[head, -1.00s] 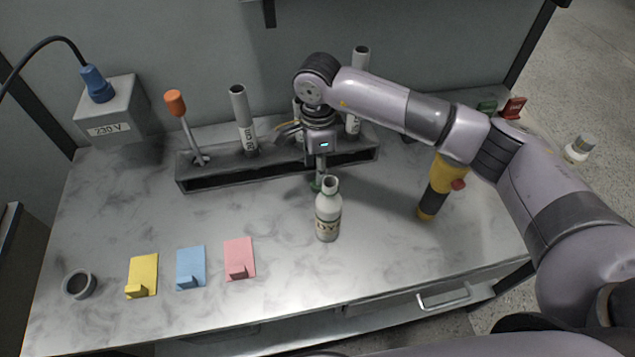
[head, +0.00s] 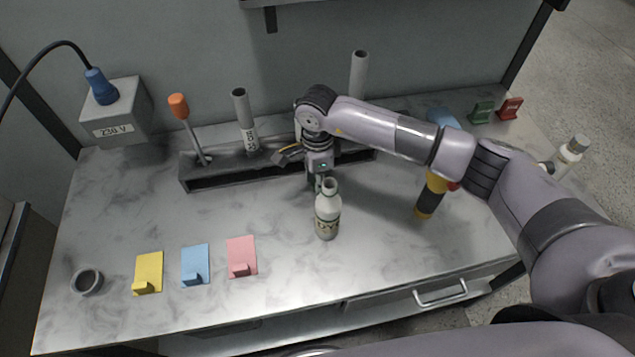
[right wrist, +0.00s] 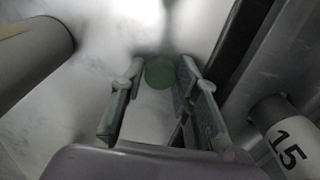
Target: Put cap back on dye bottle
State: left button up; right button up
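The white dye bottle (head: 327,217) stands upright and uncapped near the middle of the bench. A grey rounded shape at the left of the right wrist view (right wrist: 30,55) appears to be this bottle. The round green cap (right wrist: 160,72) lies on the bench just behind the bottle; in the head view it is mostly hidden. My right gripper (head: 320,181) points down behind the bottle. In the right wrist view its fingers (right wrist: 162,80) are apart, one each side of the cap, with gaps showing. My left gripper is not in view.
A dark rack (head: 222,175) with grey tubes (head: 245,120) and an orange-handled tool (head: 179,106) stands close behind my right gripper. A yellow-black tool (head: 430,197) stands to the right. Yellow, blue and pink holders (head: 241,251) lie front left.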

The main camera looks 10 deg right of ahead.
jog(key=shift+c, duration=1.2)
jog(key=shift+r, duration=0.1)
jog(key=shift+r, duration=0.65)
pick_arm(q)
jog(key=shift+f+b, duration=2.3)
pick_arm(e)
jog(key=shift+r, duration=9.3)
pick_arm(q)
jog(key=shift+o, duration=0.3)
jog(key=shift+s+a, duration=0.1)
pick_arm(e)
jog(key=shift+f, duration=0.1)
